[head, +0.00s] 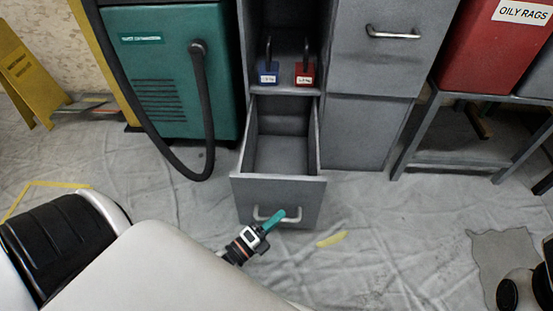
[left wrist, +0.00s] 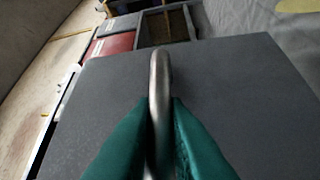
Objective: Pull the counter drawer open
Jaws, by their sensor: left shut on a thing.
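The grey counter drawer (head: 248,188) stands pulled well out of the counter in the head view, and its empty inside shows. Its front panel also fills much of the left wrist view (left wrist: 235,90). My left gripper (head: 274,220) is at the drawer's metal bar handle (head: 262,213). In the left wrist view its teal fingers (left wrist: 160,125) are shut around the handle (left wrist: 160,75), one on each side. My right gripper is not clearly in view; only dark parts of mine show at the right edge of the head view.
A blue padlock (head: 268,73) and a red padlock (head: 305,73) stand on the shelf above the drawer. A teal machine (head: 170,55) with a hose is at left, a yellow sign (head: 22,75) beyond it. A metal stand (head: 460,155) holds a red bin (head: 495,55). Sheeted floor in front is mostly clear.

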